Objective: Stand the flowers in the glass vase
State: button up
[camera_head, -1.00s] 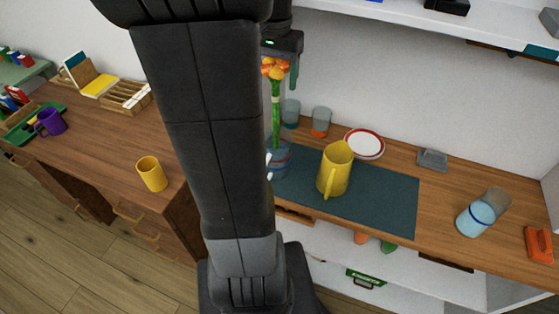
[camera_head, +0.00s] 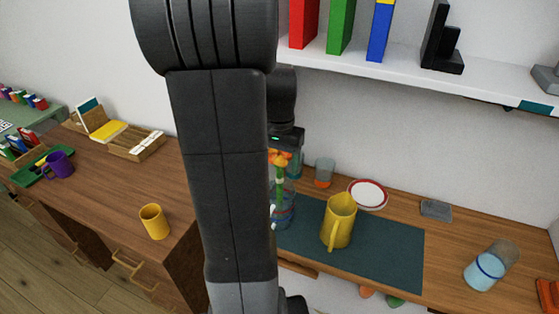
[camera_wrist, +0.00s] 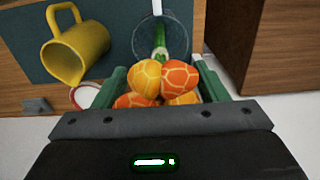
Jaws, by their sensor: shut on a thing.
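The flowers are a bunch with orange and yellow heads (camera_head: 279,158) on a green stem. My gripper (camera_wrist: 162,82) is shut on them, with a green finger on each side of the heads (camera_wrist: 146,77) in the wrist view. The clear glass vase (camera_head: 287,212) stands upright on the counter, partly hidden behind my arm in the head view. The stem reaches down inside the vase, which also shows in the wrist view (camera_wrist: 178,40). The heads are above the rim. Whether the stem touches the bottom cannot be told.
A yellow pitcher (camera_head: 339,222) stands right of the vase on a dark mat (camera_head: 395,255). Glasses (camera_head: 325,172) and a red-rimmed plate (camera_head: 368,194) are behind. A shelf (camera_head: 400,66) with books hangs above.

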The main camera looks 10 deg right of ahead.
jog(key=shift+f, duration=0.15)
jog(key=o, duration=1.3)
notch_tip(320, 180, up, 12)
jog(key=shift+r, duration=0.2)
